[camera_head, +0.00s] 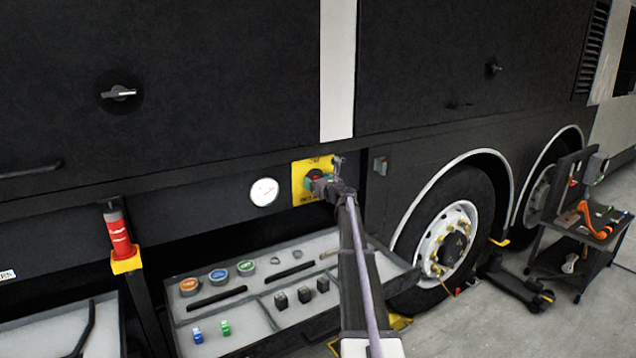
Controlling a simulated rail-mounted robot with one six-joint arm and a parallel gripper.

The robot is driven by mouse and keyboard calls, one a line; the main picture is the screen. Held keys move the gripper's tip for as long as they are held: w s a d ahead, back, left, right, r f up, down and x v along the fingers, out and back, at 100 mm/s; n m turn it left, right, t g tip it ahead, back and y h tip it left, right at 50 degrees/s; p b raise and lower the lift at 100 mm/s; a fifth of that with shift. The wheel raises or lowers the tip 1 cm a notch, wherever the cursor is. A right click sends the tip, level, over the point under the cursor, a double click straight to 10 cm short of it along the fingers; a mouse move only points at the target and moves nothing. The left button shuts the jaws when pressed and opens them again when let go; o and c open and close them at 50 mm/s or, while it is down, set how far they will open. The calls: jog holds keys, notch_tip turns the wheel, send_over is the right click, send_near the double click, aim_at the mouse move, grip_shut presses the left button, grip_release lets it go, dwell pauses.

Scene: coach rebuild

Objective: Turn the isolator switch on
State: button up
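The isolator switch (315,175) sits on a yellow plate (300,185) low on the dark coach side. My gripper (318,184) is at the plate, in front of the switch. My gripper and arm cover the right part of the plate. I cannot tell whether the fingers are open, shut or touching the switch, nor the switch's position.
A round white gauge (264,191) is left of the plate. Below is a grey tray (240,330) with several small parts. A red-and-yellow post (118,240) stands at left. Wheels (445,240) and a tool cart (575,250) are at right.

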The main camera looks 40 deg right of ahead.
jog(key=c, duration=0.4)
jog(key=shift+n, duration=0.5)
jog(key=n, duration=0.2)
jog(key=shift+n, duration=0.4)
jog(key=n, duration=0.4)
jog(key=shift+a+f+n, duration=0.1)
jog(key=shift+n, duration=0.2)
jog(key=n, duration=0.4)
jog(key=shift+n, duration=0.3)
jog(key=n, duration=0.4)
jog(key=shift+a+f+n, duration=0.1)
jog(key=shift+f+n, duration=0.05)
jog(key=shift+n, duration=0.25)
